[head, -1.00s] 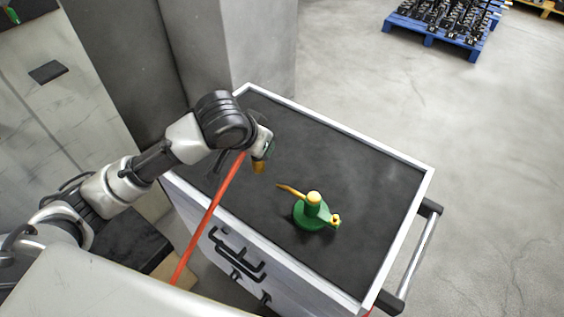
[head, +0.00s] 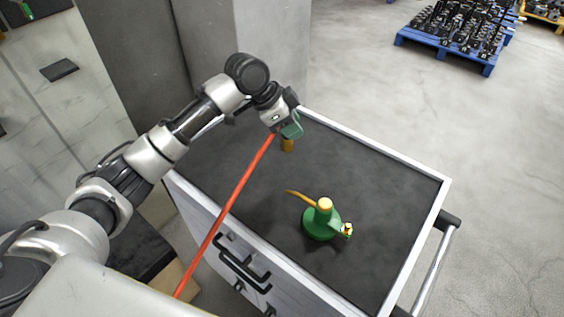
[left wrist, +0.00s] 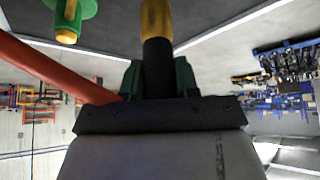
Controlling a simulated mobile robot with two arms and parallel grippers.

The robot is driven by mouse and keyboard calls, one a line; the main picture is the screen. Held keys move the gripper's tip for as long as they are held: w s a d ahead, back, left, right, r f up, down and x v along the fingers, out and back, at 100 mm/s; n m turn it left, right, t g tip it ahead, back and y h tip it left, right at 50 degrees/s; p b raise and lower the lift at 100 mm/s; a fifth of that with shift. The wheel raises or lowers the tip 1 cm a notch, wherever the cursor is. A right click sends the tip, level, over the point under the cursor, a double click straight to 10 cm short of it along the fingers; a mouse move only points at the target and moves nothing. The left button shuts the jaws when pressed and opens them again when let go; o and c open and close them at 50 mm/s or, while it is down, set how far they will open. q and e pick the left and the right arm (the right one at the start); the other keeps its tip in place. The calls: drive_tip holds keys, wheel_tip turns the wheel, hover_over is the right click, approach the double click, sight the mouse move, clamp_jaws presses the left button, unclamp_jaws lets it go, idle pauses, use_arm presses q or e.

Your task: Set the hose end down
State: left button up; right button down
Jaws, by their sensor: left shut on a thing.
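My left gripper (head: 290,130) is shut on the hose end (head: 288,146), over the far left part of the cart's dark top. The hose end has a brass tip and a black sleeve. In the left wrist view, the brass tip (left wrist: 156,18) sticks out beyond the green fingertips (left wrist: 158,80). The red hose (head: 228,205) runs from the gripper down past the cart's near left edge. I cannot tell whether the tip touches the cart top. My right gripper is not in view.
A green oil can (head: 322,222) with a yellow spout stands on the cart (head: 385,240), nearer than the gripper. The cart has a raised white rim. The top right of the can is clear. A blue pallet (head: 440,45) of dark parts stands on the floor behind.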

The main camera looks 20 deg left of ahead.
use_arm(q)
drive_tip(key=a+f+p, duration=0.1)
drive_tip(key=a+f, duration=0.2)
drive_tip(key=a+f+p, duration=0.1)
drive_tip(key=a+f, duration=0.2)
drive_tip(key=a, duration=0.1)
drive_tip(key=s+a+f+p, duration=0.1)
drive_tip(key=a+f, duration=0.2)
drive_tip(key=shift+a+f, duration=0.35)
drive_tip(key=shift+f, duration=0.3)
drive_tip(key=shift+f, duration=0.1)
drive_tip(key=o, duration=1)
drive_tip(key=shift+r, duration=0.2)
drive_tip(key=b+v, duration=0.1)
drive_tip(key=v, duration=1.1)
drive_tip(key=shift+f+b, duration=0.1)
drive_tip(key=shift+b, duration=0.3)
